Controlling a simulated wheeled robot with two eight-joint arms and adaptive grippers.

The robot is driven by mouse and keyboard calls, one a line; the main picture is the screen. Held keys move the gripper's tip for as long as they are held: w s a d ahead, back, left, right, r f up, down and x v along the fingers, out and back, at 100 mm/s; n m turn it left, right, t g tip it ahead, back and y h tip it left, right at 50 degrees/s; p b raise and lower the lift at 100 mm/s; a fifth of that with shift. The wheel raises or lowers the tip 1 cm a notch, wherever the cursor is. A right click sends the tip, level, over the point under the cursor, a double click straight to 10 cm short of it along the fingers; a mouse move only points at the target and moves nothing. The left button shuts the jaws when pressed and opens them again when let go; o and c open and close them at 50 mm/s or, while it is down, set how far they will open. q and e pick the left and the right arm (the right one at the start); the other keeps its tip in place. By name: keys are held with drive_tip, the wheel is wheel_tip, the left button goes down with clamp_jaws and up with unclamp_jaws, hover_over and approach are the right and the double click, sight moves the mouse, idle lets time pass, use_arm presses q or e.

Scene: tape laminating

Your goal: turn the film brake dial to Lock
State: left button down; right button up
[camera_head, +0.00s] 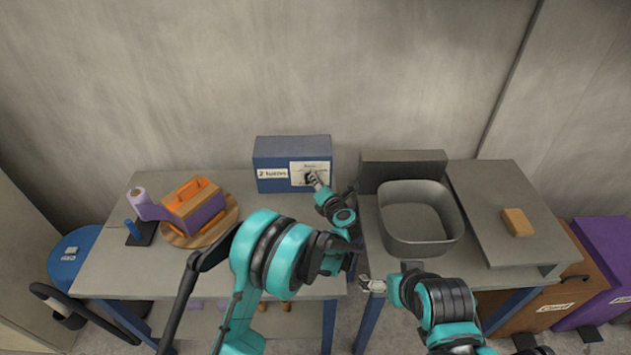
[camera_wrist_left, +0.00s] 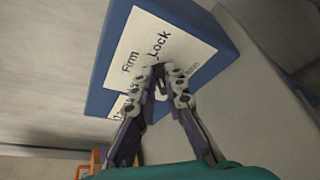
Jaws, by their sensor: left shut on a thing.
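The blue box (camera_head: 275,150) stands at the back of the left table and carries a white label plate (camera_head: 297,168) on its front. In the left wrist view the plate (camera_wrist_left: 150,45) reads "Firm" and "Lock", with other words partly covered. My left gripper (camera_head: 312,178) reaches the plate, and in the wrist view its fingertips (camera_wrist_left: 164,80) are closed together at the plate, below the word "Lock". The dial is hidden by the fingers, so its pointing direction cannot be read. My right gripper (camera_head: 372,285) is low, near the gap between the tables, away from the box.
A round wooden board (camera_head: 225,222) with an orange and purple dispenser (camera_head: 192,208) and a purple roll (camera_head: 137,196) are on the left table. A grey basin (camera_head: 388,215) and a tan block (camera_head: 517,222) are at the right. Bare tabletop (camera_head: 120,265) lies at the front left.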

idle(0.3)
use_arm(q)
drive_tip(key=c, duration=1.6)
unclamp_jaws()
drive_tip(key=shift+d+f, duration=0.1)
wheel_tip(320, 180, up, 10)
drive_tip(key=shift+r, duration=0.1)
